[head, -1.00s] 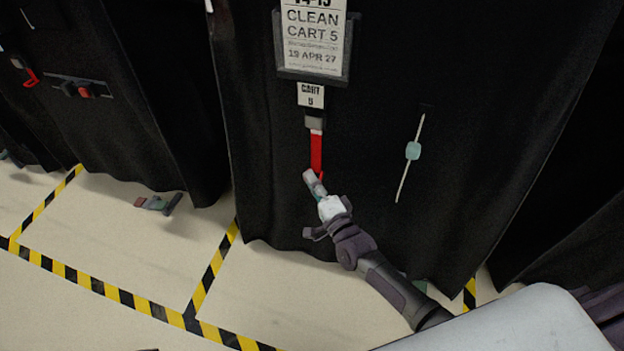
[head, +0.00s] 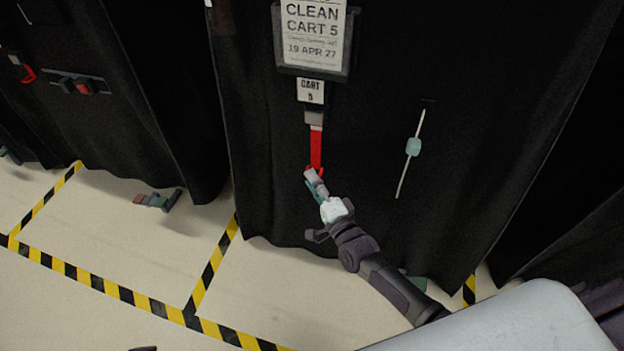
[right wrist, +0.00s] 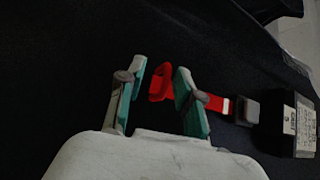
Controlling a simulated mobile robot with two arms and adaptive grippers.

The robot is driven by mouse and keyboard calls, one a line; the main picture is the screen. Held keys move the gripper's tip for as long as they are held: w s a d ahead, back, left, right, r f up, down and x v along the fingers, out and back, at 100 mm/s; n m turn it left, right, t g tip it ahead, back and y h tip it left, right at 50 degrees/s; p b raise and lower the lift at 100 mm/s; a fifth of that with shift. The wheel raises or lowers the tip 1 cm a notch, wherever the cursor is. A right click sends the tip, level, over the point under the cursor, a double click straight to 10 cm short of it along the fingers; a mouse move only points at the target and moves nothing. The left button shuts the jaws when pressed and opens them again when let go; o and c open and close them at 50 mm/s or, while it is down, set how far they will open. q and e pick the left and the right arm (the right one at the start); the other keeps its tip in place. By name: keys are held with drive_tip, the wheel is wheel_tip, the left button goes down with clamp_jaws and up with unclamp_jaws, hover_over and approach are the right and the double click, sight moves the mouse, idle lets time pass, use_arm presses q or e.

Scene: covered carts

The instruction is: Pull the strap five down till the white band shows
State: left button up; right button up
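The red strap (head: 316,148) hangs from a grey buckle (head: 314,117) below the small CART 5 tag (head: 310,91) on the black cover. A thin pale line shows where the strap meets the buckle. My right gripper (head: 315,182) is at the strap's lower end. In the right wrist view my right gripper (right wrist: 160,92) is open, with its teal-lined fingers apart. The strap's red end loop (right wrist: 161,82) shows between the fingertips, and one finger hides part of the strap. I cannot tell whether either finger touches it. My left gripper is not recognisable in view.
The CLEAN CART 5 sign (head: 312,35) is above the strap. A pale rod with a teal block (head: 413,147) hangs to the right. A neighbouring covered cart (head: 130,130) stands left, with a red-and-grey fitting (head: 78,84). Yellow-black tape (head: 118,296) marks the pale floor.

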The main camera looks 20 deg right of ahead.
drive_tip(key=v, duration=1.1)
drive_tip(key=shift+a, duration=0.1)
